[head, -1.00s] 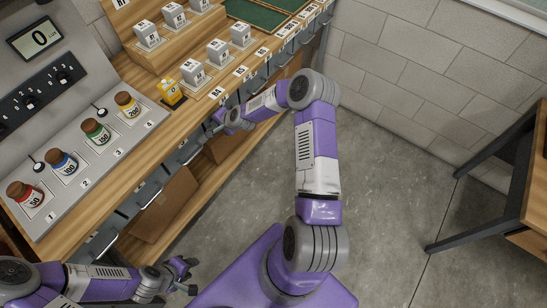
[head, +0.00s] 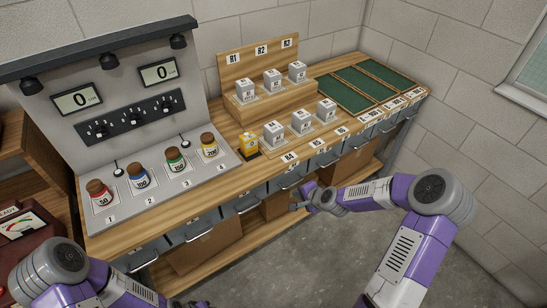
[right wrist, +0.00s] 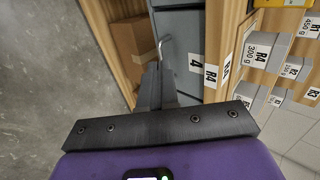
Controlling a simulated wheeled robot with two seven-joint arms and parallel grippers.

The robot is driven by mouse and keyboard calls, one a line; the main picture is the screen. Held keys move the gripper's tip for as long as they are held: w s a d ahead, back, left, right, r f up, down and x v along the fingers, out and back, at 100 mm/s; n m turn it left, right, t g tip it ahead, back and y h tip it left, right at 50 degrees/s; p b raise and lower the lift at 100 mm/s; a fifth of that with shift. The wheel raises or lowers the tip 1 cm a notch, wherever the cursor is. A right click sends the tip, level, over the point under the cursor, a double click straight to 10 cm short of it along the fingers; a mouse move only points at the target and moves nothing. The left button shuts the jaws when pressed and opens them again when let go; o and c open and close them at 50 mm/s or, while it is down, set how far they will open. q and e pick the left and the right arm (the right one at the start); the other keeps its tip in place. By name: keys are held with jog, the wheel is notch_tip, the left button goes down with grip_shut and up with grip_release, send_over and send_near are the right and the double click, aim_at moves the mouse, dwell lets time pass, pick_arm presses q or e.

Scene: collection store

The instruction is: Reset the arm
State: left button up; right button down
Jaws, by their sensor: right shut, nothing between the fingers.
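My right arm reaches in from the right in the head view. Its gripper (head: 304,204) is in front of the bench's drawer fronts, below the bench top. In the right wrist view the two dark fingers (right wrist: 156,86) are together, shut with nothing between them. They point toward a grey drawer (right wrist: 180,45) with a metal handle; I cannot tell if they touch it. My left arm is at the lower left of the head view. Its gripper (head: 188,303) shows only in part at the bottom edge, and its jaws cannot be made out.
The wooden bench holds several capped bottles (head: 138,176), a yellow item (head: 247,144), grey weight blocks (head: 274,132) and green mats (head: 370,83). Drawer handles (head: 291,181) stick out along its front. A cardboard box (head: 210,246) sits on the lower shelf. The grey floor (head: 300,265) before it is clear.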

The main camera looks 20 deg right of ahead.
jog(key=s+a+f+n+g+y, duration=0.1)
jog(key=s+a+f+n+g, duration=0.15)
jog(key=s+a+f, duration=0.4)
jog(key=s+a+f+n+g+y, duration=0.2)
jog(key=s+a+f+n, duration=0.15)
jog(key=a, duration=0.55)
jog(key=s+a+f+n+g, duration=0.2)
jog(key=s+n, duration=0.1)
jog(key=s, duration=0.4)
jog(key=s+a+f+n+g, duration=0.2)
jog(key=s+a+n, duration=0.1)
jog(key=s, duration=0.4)
jog(key=shift+f+n+h, duration=0.3)
jog(key=shift+n+h, duration=0.1)
jog(key=shift+n, duration=0.1)
jog(key=shift+a, duration=0.1)
